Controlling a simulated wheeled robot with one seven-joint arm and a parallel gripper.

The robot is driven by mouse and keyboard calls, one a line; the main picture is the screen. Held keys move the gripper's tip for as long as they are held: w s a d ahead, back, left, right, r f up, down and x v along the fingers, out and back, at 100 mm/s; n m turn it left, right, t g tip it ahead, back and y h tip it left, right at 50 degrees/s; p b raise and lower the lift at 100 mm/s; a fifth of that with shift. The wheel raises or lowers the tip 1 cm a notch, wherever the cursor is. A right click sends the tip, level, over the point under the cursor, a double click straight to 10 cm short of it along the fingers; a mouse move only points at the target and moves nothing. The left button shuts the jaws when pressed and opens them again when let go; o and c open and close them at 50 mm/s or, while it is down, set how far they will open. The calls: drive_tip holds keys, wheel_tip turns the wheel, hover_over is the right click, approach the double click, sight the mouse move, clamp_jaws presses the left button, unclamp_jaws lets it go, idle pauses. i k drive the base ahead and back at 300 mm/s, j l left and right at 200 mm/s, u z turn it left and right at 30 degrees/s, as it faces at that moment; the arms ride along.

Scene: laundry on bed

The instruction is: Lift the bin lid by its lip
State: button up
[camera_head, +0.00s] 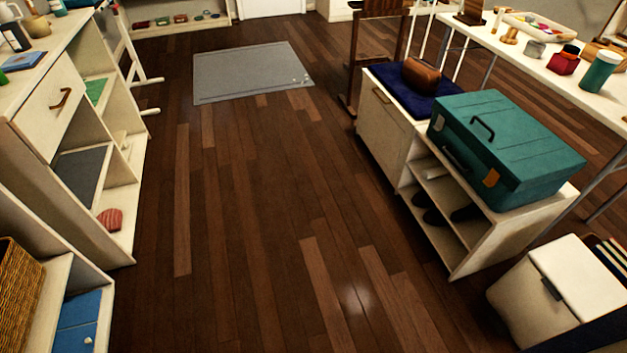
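A white, box-shaped bin (530,306) stands on the floor at the lower right. Its pale flat lid (582,272) looks closed. A small dark tab (551,289), which looks like the lid's lip, sits at the lid's left edge. The bin's lower right part is hidden by a dark shape at the picture's bottom right corner; I cannot tell what that shape is. My gripper is not in view.
A low white shelf unit (472,236) with a teal case (505,145) on top stands just behind the bin. White shelves (120,195) line the left side. The wooden floor (250,230) between is clear, with a grey mat (248,72) farther back.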

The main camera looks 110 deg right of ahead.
sight(572, 273)
drive_tip(key=j, duration=1.25)
drive_tip(key=j+z, duration=0.15)
drive_tip(key=j, duration=1.15)
drive_tip(key=j+z, duration=0.25)
drive_tip(key=i+j+z, duration=0.1)
drive_tip(key=z, duration=4.05)
drive_tip(key=i+j+u, duration=0.15)
drive_tip(key=i+j, duration=0.7)
drive_tip(key=j, duration=0.3)
drive_tip(key=i+j+u, duration=0.15)
drive_tip(key=i+j, duration=0.75)
drive_tip(key=j, duration=0.15)
